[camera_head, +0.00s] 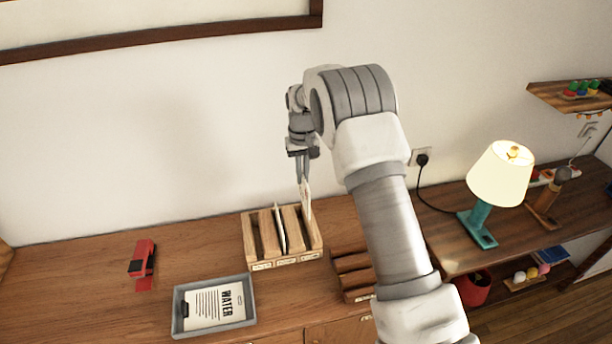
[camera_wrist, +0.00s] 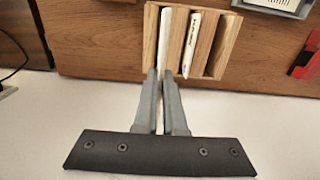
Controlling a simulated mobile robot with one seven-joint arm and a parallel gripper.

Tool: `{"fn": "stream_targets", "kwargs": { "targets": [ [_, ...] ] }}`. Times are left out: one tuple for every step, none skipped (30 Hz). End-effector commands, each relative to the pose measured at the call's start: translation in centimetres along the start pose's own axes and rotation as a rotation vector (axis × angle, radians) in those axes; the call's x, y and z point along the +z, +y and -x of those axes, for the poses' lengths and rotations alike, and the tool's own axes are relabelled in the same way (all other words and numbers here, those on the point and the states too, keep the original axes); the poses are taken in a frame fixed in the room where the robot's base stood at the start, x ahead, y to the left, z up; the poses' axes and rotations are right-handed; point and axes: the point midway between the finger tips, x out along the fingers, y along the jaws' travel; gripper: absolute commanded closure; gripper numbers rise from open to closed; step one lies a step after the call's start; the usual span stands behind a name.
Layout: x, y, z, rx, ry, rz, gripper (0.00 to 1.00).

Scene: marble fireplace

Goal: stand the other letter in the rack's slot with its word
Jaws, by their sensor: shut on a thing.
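My gripper (camera_head: 303,180) is shut on a white letter (camera_head: 306,202), which hangs upright over the right part of the wooden rack (camera_head: 262,265). In the wrist view the held letter (camera_wrist: 164,42) runs from between the fingertips (camera_wrist: 162,80) toward the rack's end slot; whether its lower edge is inside the slot I cannot tell. A second letter (camera_head: 280,228) stands in the rack's middle slot, beside the held one. The small labels on the rack's front are too small to read.
A second, darker slotted wooden block (camera_head: 352,263) sits right of the rack, partly behind my arm. A red stapler (camera_head: 143,262) lies at the left. A lit lamp (camera_head: 480,228) stands farther right. The wall is close behind the rack.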

Motion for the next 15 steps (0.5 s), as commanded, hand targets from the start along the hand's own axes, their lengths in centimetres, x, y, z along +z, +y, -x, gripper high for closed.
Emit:
{"fn": "stream_targets", "kwargs": {
  "targets": [
    [0.0,0.0,-0.2,0.000,-0.001,-0.004,1.00],
    [0.0,0.0,-0.3,0.000,-0.001,-0.005,1.00],
    [0.0,0.0,-0.5,0.000,-0.001,-0.005,1.00],
    [0.0,0.0,-0.7,0.000,-0.001,-0.005,1.00],
    [0.0,0.0,-0.9,0.000,-0.001,-0.005,1.00],
    [0.0,0.0,-1.2,0.000,-0.001,-0.004,1.00],
    [0.0,0.0,-1.4,0.000,-0.001,-0.004,1.00],
    [0.0,0.0,-1.7,0.000,0.000,-0.004,1.00],
    [0.0,0.0,-2.1,0.000,0.000,-0.003,1.00],
    [0.0,0.0,-2.4,0.000,0.000,-0.003,1.00],
    [0.0,0.0,-2.7,0.000,0.000,-0.003,1.00],
    [0.0,0.0,-3.2,0.000,0.000,-0.003,1.00],
    [0.0,0.0,-3.5,0.000,-0.001,-0.003,1.00],
    [0.0,0.0,-3.9,0.000,-0.001,-0.002,1.00],
    [0.0,0.0,-4.4,0.000,-0.001,-0.002,1.00]
  ]
}}
